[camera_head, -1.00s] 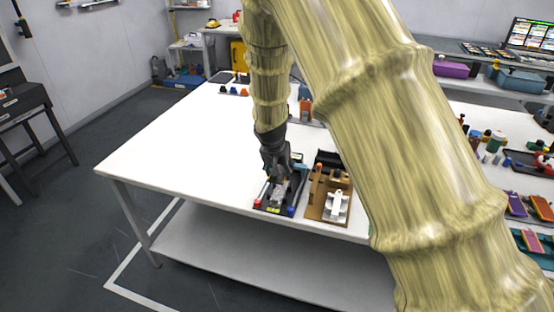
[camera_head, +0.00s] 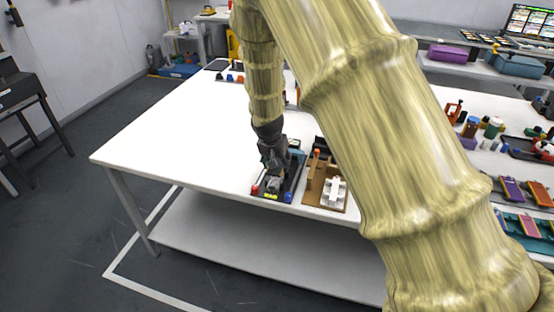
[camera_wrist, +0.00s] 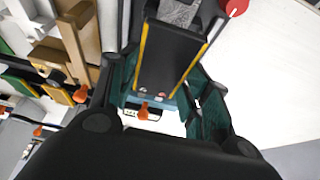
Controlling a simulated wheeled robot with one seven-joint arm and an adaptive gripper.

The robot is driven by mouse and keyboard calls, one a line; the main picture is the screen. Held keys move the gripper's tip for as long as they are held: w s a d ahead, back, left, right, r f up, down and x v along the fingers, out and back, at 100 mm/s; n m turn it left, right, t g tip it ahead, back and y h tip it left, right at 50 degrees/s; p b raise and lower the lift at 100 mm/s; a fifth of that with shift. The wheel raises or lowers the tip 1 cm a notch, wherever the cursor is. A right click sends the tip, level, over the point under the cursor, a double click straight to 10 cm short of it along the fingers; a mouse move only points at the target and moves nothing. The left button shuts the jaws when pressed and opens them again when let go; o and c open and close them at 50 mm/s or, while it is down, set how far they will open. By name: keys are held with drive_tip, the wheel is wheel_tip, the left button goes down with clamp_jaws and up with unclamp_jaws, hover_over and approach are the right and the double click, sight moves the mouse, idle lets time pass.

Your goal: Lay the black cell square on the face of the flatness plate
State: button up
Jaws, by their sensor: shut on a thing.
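The black cell (camera_wrist: 172,55), with yellow long edges and two small tabs at its near end, shows between my gripper's teal-lined fingers in the wrist view. My gripper (camera_wrist: 160,95) is shut on it. A grey speckled face (camera_wrist: 180,12), which looks like the flatness plate, shows just beyond the cell's far end. In the head view my gripper (camera_head: 272,168) points down over the dark fixture (camera_head: 262,187) with red and blue corner knobs. My gripper hides much of the fixture, and I cannot tell whether the cell touches the plate.
A brown tray (camera_head: 313,198) with a white piece (camera_head: 335,190) stands close to the right of the fixture. The white table (camera_head: 180,135) is clear to the left. A red round knob (camera_wrist: 235,7) sits near the plate. More coloured fixtures stand at the right.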

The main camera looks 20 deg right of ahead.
sight(277, 171)
drive_tip(key=shift+f+b, duration=0.9)
drive_tip(key=shift+f, duration=1.3)
drive_tip(key=o, duration=1)
drive_tip(key=shift+o, duration=0.2)
drive_tip(key=shift+r+p, duration=2.25)
drive_tip(key=shift+r, duration=1.25)
